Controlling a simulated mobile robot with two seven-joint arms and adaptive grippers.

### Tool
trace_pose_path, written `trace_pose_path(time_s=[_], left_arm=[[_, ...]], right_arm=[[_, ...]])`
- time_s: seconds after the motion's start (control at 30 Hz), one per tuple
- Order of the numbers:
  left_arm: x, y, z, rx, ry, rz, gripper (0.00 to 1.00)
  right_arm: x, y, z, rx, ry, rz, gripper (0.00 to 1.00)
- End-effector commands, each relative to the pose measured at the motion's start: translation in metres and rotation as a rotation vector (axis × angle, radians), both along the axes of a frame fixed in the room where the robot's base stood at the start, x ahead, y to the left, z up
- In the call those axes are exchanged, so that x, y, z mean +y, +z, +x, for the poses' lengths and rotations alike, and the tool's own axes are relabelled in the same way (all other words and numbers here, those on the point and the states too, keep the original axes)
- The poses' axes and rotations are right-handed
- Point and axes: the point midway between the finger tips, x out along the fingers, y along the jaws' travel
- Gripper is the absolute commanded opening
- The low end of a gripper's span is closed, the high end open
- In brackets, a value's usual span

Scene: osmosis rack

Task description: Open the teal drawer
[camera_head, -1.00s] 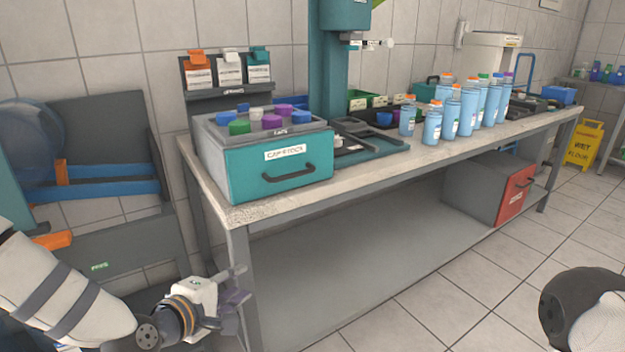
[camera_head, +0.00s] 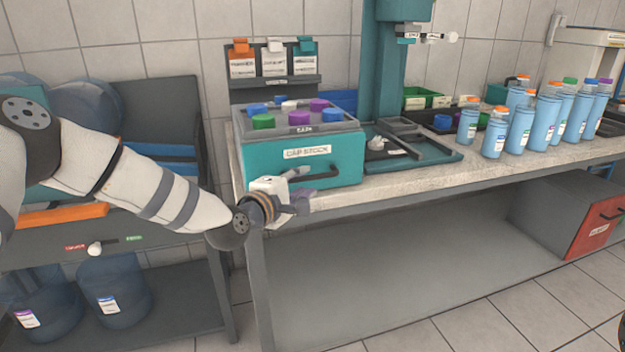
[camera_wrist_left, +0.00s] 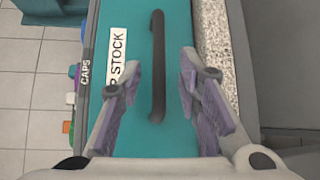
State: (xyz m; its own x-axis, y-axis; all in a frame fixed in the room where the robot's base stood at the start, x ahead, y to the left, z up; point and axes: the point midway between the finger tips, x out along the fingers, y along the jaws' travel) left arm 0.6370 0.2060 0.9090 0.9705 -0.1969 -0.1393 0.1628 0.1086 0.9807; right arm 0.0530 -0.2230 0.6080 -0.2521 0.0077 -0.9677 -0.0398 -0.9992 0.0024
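The teal drawer (camera_head: 262,168) has a "CAP STOCK" label and a dark bar handle (camera_head: 322,174). It looks shut in its grey-topped box at the left end of the bench. In the left wrist view the teal front (camera_wrist_left: 180,140) fills the middle, with the handle (camera_wrist_left: 158,65) running up and down. My left gripper (camera_head: 302,190) is in front of the drawer, near the handle. In the left wrist view its purple-padded fingers (camera_wrist_left: 160,95) are spread on both sides of the handle, with gaps between; contact is not visible. My right gripper is out of view.
Coloured caps (camera_head: 300,117) sit on top of the box. A teal press (camera_head: 385,60) stands to its right, and blue bottles (camera_head: 520,128) stand farther along the bench (camera_head: 480,170). A red-fronted drawer unit (camera_head: 595,222) is below. A dark rack (camera_head: 170,300) stands left.

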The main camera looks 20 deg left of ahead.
Motion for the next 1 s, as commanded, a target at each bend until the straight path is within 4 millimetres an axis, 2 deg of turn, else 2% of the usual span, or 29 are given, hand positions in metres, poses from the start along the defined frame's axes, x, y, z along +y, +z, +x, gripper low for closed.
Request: trace_pose_path(time_s=[0.03,0.2,0.5,0.53,0.63,0.67,1.0], left_arm=[[-0.002,-0.008,0.010,0.006,0.000,0.001,0.31],[-0.007,-0.007,0.032,0.002,0.000,0.000,0.31],[-0.007,-0.004,0.037,-0.002,0.000,0.000,0.31],[-0.007,-0.004,0.037,-0.002,0.000,0.000,0.27],[-0.007,-0.004,0.037,-0.002,0.000,0.000,0.04],[-0.007,-0.004,0.037,-0.002,0.000,0.000,0.00],[-0.009,-0.005,0.038,-0.001,0.000,-0.001,0.00]], right_arm=[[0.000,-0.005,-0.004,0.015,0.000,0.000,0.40],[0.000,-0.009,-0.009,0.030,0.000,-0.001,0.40],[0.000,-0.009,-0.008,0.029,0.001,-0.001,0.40],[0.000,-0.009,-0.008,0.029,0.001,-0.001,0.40],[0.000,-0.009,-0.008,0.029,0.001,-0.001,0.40],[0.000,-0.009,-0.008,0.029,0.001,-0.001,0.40],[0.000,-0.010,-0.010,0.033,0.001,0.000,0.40]])
